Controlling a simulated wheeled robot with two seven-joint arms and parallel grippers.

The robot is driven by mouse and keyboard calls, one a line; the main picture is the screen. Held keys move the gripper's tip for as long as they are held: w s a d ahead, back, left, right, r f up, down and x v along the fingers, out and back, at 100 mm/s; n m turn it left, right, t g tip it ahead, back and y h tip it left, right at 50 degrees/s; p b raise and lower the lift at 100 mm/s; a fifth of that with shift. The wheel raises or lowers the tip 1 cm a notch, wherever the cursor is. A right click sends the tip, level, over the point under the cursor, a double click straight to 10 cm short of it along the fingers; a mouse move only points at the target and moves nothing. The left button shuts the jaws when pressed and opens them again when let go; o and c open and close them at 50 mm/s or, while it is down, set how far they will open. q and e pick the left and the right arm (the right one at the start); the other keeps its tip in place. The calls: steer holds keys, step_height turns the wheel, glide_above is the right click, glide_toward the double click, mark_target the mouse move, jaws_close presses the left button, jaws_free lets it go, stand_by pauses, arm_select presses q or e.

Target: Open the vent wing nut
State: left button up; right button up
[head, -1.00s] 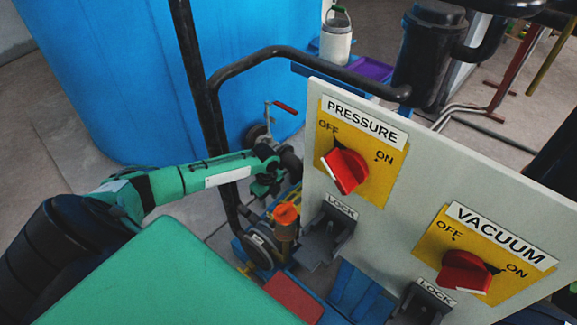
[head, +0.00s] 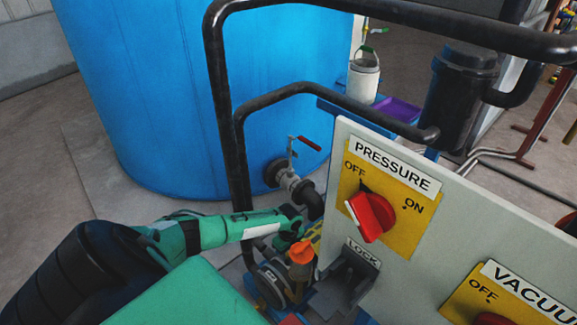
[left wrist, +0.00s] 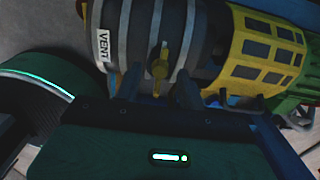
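The vent wing nut (left wrist: 159,68) is a small brass piece, upright in the left wrist view, on a grey banded cylinder (left wrist: 183,32) with a white VENT label (left wrist: 103,47). My left gripper (left wrist: 158,88) has a dark finger on each side of the wing nut, with gaps showing, so it is open around or just in front of it. Whether a finger touches the nut cannot be told. In the head view my left gripper (head: 293,228) is low, behind the orange cap; the wing nut cannot be made out there. My right gripper is not in view.
The pressure panel (head: 330,205) with a red knob (head: 371,216) stands close on the right. An orange-capped fitting (head: 301,252) and black pipes (head: 235,150) crowd the gripper. A red-handled valve (head: 290,177) and blue tank (head: 180,100) are behind.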

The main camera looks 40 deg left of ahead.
arm_select(q)
steer(key=shift+f, duration=0.45)
jaws_close()
